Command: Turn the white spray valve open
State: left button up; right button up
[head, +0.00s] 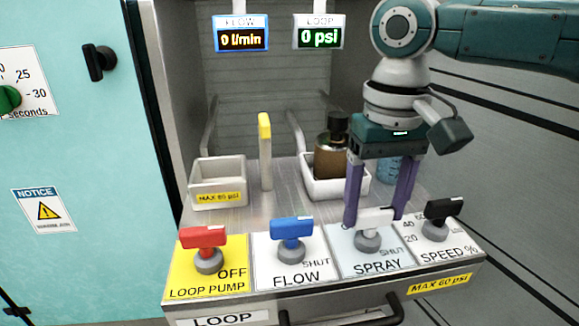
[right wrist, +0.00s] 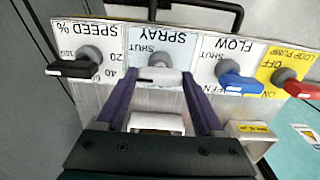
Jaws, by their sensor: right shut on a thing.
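The white spray valve has a white handle (head: 376,217) on a grey round base, on the panel marked SPRAY and SHUT. The handle lies roughly crosswise, level with the panel's long edge. My right gripper (head: 374,221) reaches down from above with its purple fingers on either side of the handle, shut on it. In the right wrist view the white handle (right wrist: 159,75) sits between the fingertips of the gripper (right wrist: 160,80). The fingers partly hide the handle's ends. My left gripper is not in view.
A blue FLOW valve (head: 291,228) and a red LOOP PUMP valve (head: 204,238) stand to the left. A black SPEED knob (head: 440,211) is close on the right. Behind are white trays (head: 218,194), a yellow-tipped lever (head: 265,140) and displays reading 0 l/min (head: 241,38) and 0 psi (head: 319,37).

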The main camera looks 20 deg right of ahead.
jog(key=shift+r+n+p, duration=0.15)
jog(key=shift+n+p, duration=0.7)
jog(key=shift+p, duration=0.95)
jog(key=shift+r+n+p, duration=0.15)
jog(key=shift+n+p, duration=0.7)
jog(key=shift+p, duration=0.9)
jog(key=shift+f+n, duration=0.1)
jog(key=shift+n, duration=0.3)
jog(key=n+p, duration=0.1)
jog(key=n, duration=0.1)
jog(key=shift+f+n, duration=0.1)
jog(key=shift+n, duration=0.3)
jog(key=n, duration=0.3)
jog(key=shift+n+p, duration=0.3)
jog(key=shift+p, duration=0.1)
jog(key=n, duration=0.3)
jog(key=shift+n, duration=2.1)
jog(key=o, duration=1.4)
jog(key=shift+f, duration=0.1)
